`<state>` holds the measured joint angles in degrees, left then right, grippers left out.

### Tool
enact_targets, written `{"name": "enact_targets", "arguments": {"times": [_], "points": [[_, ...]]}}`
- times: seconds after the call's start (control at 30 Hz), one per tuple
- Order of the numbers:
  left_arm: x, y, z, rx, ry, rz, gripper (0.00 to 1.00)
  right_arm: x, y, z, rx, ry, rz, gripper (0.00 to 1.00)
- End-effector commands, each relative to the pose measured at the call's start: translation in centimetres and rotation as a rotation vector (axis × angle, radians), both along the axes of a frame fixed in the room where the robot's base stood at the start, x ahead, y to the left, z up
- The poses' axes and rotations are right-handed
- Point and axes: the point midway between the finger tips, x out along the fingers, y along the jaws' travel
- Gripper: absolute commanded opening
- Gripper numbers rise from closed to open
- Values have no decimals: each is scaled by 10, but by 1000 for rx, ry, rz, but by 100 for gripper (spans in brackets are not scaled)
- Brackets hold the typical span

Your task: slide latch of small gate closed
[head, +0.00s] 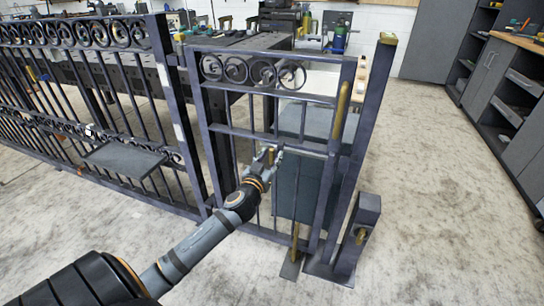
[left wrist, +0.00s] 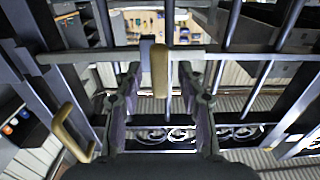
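The small gate (head: 268,126) is a dark metal frame with scrolls along its top, beside a tall post (head: 368,120). Its latch is a grey horizontal bar (left wrist: 110,55) with an upright brass knob (left wrist: 160,72), seen close in the left wrist view. My left gripper (head: 268,154) is at the latch, at mid-height of the gate. In the left wrist view its two fingers (left wrist: 160,80) are apart, one on each side of the knob, with visible gaps. Whether the bar's end enters the post is unclear. My right gripper is out of view.
A brass pull handle (head: 343,108) is on the gate's right upright; it also shows in the left wrist view (left wrist: 72,125). A wider scrolled fence (head: 90,105) with a small shelf (head: 123,158) stands left. A short post (head: 362,225) stands right. Open floor (head: 440,200) lies further right.

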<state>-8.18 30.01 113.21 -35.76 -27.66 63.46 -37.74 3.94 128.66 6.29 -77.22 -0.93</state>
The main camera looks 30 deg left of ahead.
Motion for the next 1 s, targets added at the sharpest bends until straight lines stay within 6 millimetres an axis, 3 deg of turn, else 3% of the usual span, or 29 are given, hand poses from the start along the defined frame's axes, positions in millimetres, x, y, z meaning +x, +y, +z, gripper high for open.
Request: {"name": "enact_targets", "arguments": {"times": [0.1,0.37,0.67,1.0], "points": [[9,2,0,-2,0,0,40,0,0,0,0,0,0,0],[11,2,0,0,0,-1,40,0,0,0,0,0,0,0],[11,2,0,0,0,-1,2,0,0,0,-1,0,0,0],[11,2,0,0,0,-1,0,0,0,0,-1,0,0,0]]}}
